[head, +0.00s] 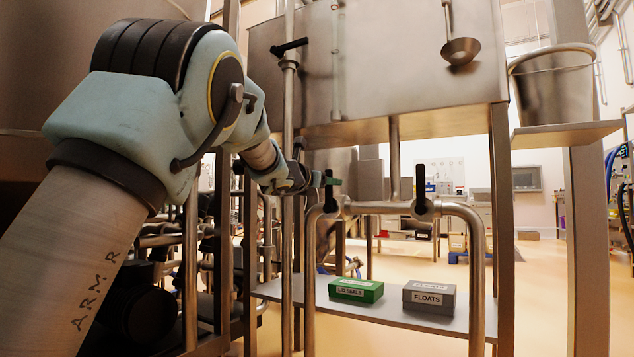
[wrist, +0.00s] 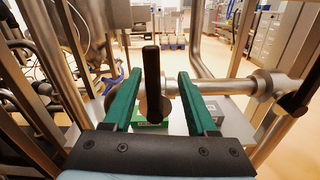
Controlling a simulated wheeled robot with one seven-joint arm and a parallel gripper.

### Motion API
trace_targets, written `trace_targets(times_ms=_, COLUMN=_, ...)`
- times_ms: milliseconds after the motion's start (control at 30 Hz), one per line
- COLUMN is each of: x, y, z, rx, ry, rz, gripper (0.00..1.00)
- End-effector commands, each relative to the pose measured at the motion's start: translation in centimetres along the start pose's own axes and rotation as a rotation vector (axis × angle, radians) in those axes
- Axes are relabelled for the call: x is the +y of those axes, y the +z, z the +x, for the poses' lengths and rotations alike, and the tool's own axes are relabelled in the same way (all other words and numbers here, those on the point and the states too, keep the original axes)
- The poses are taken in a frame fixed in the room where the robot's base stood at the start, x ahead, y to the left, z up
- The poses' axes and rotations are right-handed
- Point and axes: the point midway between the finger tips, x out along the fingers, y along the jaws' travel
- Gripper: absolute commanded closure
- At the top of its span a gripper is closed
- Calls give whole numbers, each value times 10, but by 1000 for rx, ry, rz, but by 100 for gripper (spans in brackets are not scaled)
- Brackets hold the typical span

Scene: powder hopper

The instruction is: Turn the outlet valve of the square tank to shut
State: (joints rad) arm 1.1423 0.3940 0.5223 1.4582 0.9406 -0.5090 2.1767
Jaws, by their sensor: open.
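The square tank (head: 400,60) is a steel box at the top of the head view. A pipe (head: 393,155) drops from its underside to a horizontal pipe with two black-handled valves. The left valve handle (head: 331,192) stands upright beside my gripper (head: 332,181). The right valve handle (head: 420,188) also stands upright. In the wrist view, my gripper's green fingers (wrist: 160,75) are open on either side of an upright black handle (wrist: 151,80), with gaps on both sides. The other black handle (wrist: 299,96) is at the right. Whether the fingers touch the handle in depth is unclear.
A shelf (head: 400,322) below the pipe carries a green box (head: 356,290) and a grey box (head: 429,297). Steel posts (head: 502,220) frame the stand. Another black lever (head: 289,47) sits on a thin upright pipe. A bucket (head: 555,90) stands at right.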

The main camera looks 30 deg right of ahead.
Motion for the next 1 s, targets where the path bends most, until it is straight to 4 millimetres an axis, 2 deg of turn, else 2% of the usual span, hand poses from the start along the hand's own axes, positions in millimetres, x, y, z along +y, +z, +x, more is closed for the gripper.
trace_targets(times_ms=33, x=0, y=2, z=-12, rx=-1, ry=1, rz=-3, gripper=43)
trace_targets(times_ms=200, x=0, y=2, z=-44, rx=-2, ry=-1, rz=-3, gripper=43)
trace_targets(times_ms=400, x=0, y=1, z=-68, rx=-1, ry=-1, rz=-2, gripper=43)
trace_targets(times_ms=567, x=-1, y=0, z=-74, rx=-1, ry=-1, rz=0, gripper=43)
trace_targets(times_ms=1000, x=0, y=0, z=-74, rx=0, ry=-1, rz=0, gripper=43)
